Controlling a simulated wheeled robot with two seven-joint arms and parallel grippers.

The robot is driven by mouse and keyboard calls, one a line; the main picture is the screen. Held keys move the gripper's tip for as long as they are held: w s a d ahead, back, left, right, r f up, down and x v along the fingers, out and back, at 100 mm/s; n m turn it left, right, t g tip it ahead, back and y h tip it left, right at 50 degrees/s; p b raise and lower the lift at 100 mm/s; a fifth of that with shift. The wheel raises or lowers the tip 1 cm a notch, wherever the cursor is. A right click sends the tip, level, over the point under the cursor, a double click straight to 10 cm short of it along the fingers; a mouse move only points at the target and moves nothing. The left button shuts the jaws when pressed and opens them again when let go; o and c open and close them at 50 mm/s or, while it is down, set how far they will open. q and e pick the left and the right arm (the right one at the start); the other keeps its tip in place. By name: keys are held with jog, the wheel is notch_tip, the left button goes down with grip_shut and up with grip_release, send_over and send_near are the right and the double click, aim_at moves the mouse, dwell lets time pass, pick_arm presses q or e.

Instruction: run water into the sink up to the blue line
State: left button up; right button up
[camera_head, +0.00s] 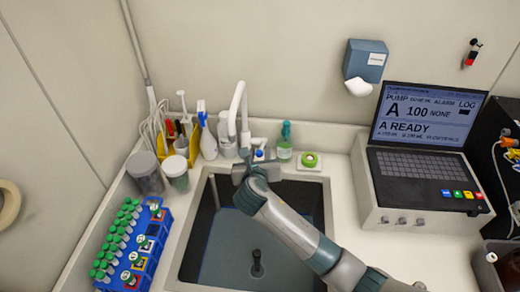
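The sink (189,238) is set into the counter in the middle of the view, with dark inner walls. Its lower part shows a flat blue-grey area (225,245) with a thin blue edge at its left; I cannot tell for sure whether this is water or how it stands to the line. A dark upright piece (257,264) stands in the sink. The white tap (238,105) arches up behind the sink. My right gripper (252,168) is at the tap's base, over the sink's back edge. Its fingers are too small and partly hidden to read. My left gripper is out of view.
A blue rack (152,262) of green-capped tubes stands left of the sink, with lidded jars (176,172) behind. A pump controller (415,185) stands at right.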

jog(key=shift+x, duration=0.8)
grip_shut()
jog(key=shift+s+f+b, duration=0.2)
jog(key=shift+f+b, duration=0.25)
jog(key=shift+f, duration=0.05)
jog(key=f+t+b, duration=0.1)
jog(key=b, duration=0.1)
jog(key=s+f+t+b, duration=0.1)
jog(key=f+b, duration=0.1)
jog(key=b, duration=0.1)
jog(key=s+f+t+b, duration=0.1)
jog(key=t+b, duration=0.1)
jog(key=shift+a+f+h+b, duration=0.2)
jog(key=shift+f+h+b, duration=0.1)
jog(key=shift+f+b, duration=0.05)
grip_release()
